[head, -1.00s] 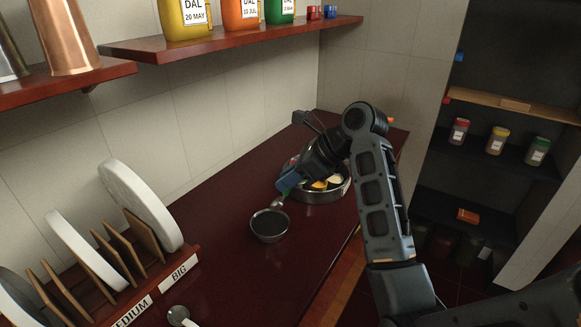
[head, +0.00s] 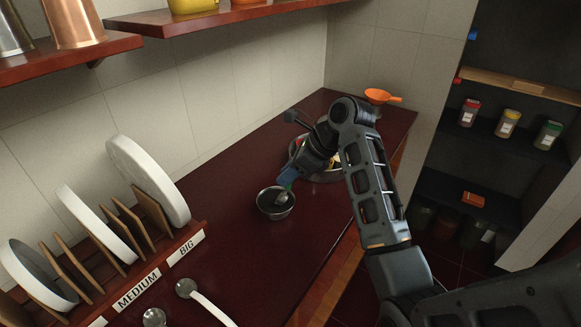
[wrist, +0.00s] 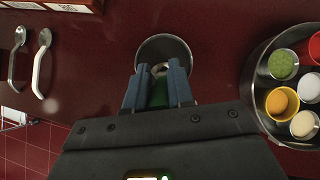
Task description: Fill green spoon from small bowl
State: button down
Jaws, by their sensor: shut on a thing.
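The small metal bowl (head: 264,210) stands on the dark red counter, with dark contents inside. It also shows in the wrist view (wrist: 142,50), just beyond my fingertips. My gripper (head: 287,179) is shut on the green spoon (wrist: 159,94), whose green handle lies between the two blue-grey fingers. The spoon's metal head (head: 281,197) is at the bowl, inside its rim as seen from the head; its exact depth in the contents is hard to tell. The fingers partly hide the handle.
A round metal pan (wrist: 253,78) with several small coloured cups sits close to the right of the bowl in the wrist view. A plate rack (head: 190,236) and two loose spoons (head: 210,305) lie to the left. An orange strainer (head: 377,95) is at the counter's far end.

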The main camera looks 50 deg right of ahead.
aim_at(289, 189)
jog(key=shift+w+f, duration=0.1)
jog(key=shift+f, duration=0.5)
jog(key=shift+s+f, duration=0.2)
jog(key=shift+f, duration=0.2)
jog(key=t, duration=0.1)
jog(key=f+t+y, duration=0.1)
jog(key=s+f+t, duration=0.1)
jog(key=t, duration=0.1)
jog(key=shift+d+y, duration=0.25)
jog(key=shift+y, duration=0.05)
jog(key=shift+s+f+t+b, duration=0.1)
jog(key=shift+f+t+b, duration=0.05)
jog(key=shift+t+b, duration=0.25)
jog(key=shift+b, duration=0.55)
jog(key=t+b, duration=0.1)
jog(key=b, duration=0.2)
jog(key=shift+s+d+f+y, duration=0.1)
jog(key=shift+s+f+y, duration=0.1)
jog(key=shift+y, duration=0.2)
